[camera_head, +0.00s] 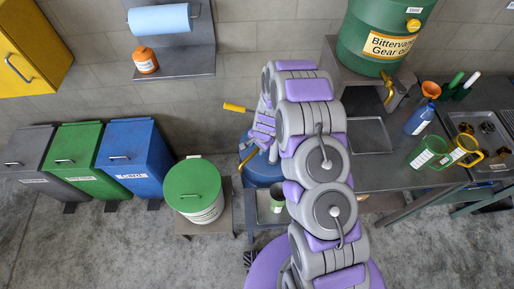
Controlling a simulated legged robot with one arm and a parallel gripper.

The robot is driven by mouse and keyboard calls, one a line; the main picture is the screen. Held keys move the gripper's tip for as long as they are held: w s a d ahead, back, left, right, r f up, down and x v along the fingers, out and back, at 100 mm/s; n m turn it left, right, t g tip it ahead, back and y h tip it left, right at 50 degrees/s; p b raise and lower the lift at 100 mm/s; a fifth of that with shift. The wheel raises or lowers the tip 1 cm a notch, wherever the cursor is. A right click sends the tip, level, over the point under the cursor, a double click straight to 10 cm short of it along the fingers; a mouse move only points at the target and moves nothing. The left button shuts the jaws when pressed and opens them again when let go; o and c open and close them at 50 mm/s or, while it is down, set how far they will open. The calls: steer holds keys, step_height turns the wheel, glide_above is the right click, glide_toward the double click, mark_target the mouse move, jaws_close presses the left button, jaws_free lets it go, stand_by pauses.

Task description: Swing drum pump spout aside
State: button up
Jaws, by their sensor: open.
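A blue drum (263,173) stands against the back wall, left of my arm and partly hidden by it. A yellow handle (235,107) sticks out to the left above it. A curved yellow bar (247,158), perhaps the pump spout, shows at the drum's upper left; I cannot tell for sure. My gripper (259,146) is over the drum, close to the yellow parts, and seen small from behind. It is open with nothing visible in it. Whether it touches the pump is hidden.
A green-lidded bucket (194,189) and bins (139,160) are at left. The bench (385,173) at right holds a blue bottle (420,119) and jugs. A green gear oil drum (386,30) is above.

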step_height(320, 180, up, 15)
steer(key=s+d, duration=0.2)
steer(key=shift+f, duration=0.15)
steer(key=shift+s, duration=0.1)
stand_by(0.6)
steer(key=s+d+r+n+g+b, duration=0.15)
steer(key=s+r+n+b, duration=0.35)
steer(key=s+r, duration=0.75)
steer(key=s+d+n+g+b, duration=0.1)
steer(key=s+d+n+b, duration=0.1)
steer(key=s, duration=1)
steer(key=s+d+r+n+g+h+b, duration=0.1)
steer(key=s+d+n+b, duration=0.1)
steer(key=s, duration=1)
steer(key=shift+d+h+b, duration=0.3)
steer(key=shift+d+b, duration=0.5)
steer(key=shift+d, duration=0.2)
